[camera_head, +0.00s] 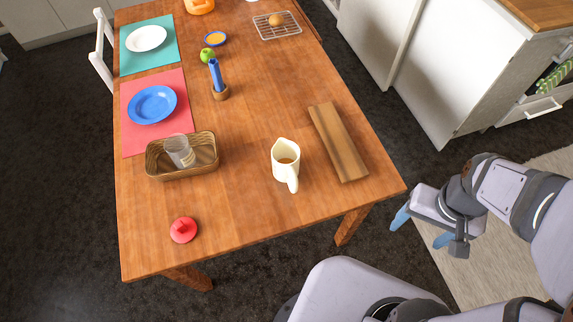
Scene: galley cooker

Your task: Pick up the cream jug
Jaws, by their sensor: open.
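The cream jug (286,158) stands upright on the wooden table, near its front edge and right of the middle. Its handle points toward me, and something brownish shows inside it. My gripper (421,228) is open and empty, off the table's right front corner. It is well apart from the jug, to the right and nearer to me. Its blue fingers are spread apart.
A wooden board (338,141) lies just right of the jug. A wicker basket (205,158) holding a clear cup (179,150) is to its left. A red lid-like thing (183,230) lies at the front left. Bare table (235,215) lies in front of the jug.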

